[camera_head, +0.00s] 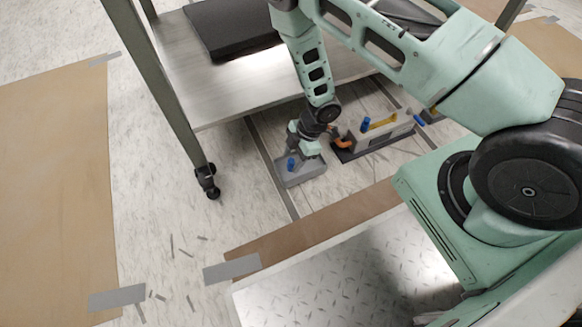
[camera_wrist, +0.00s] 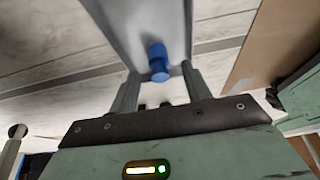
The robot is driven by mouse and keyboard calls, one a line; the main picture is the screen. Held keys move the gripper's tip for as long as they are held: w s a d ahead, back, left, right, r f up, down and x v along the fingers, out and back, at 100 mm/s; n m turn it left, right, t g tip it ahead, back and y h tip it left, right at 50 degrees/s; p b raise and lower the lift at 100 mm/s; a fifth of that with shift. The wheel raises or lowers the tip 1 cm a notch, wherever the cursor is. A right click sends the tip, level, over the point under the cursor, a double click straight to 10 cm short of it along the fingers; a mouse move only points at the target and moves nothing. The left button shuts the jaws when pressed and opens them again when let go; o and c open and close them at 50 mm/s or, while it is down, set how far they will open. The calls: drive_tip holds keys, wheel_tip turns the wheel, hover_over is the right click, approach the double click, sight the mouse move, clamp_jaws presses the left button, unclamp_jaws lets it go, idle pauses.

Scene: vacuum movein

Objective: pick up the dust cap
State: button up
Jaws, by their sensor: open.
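A small blue dust cap (camera_head: 291,164) stands in a shallow grey tray (camera_head: 303,180) on the floor. In the wrist view the blue cap (camera_wrist: 158,62) lies between the two finger ends of my gripper (camera_wrist: 161,78), with a visible gap on either side. The grey tray (camera_wrist: 125,22) fills the top middle of that view. My gripper (camera_head: 300,149) reaches down over the tray in the head view. It is open and holds nothing. Whether the fingers touch the tray cannot be told.
A grey device with a yellow part (camera_head: 381,124), an orange part (camera_head: 341,143) and another blue piece (camera_head: 366,125) stands just right of the tray. A wheeled metal table (camera_head: 235,95) overhangs behind, its leg (camera_head: 180,110) at left.

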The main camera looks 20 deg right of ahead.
drive_tip(key=shift+b+x, duration=0.35)
drive_tip(key=shift+x, duration=0.7)
clamp_jaws()
drive_tip(key=shift+r, duration=0.1)
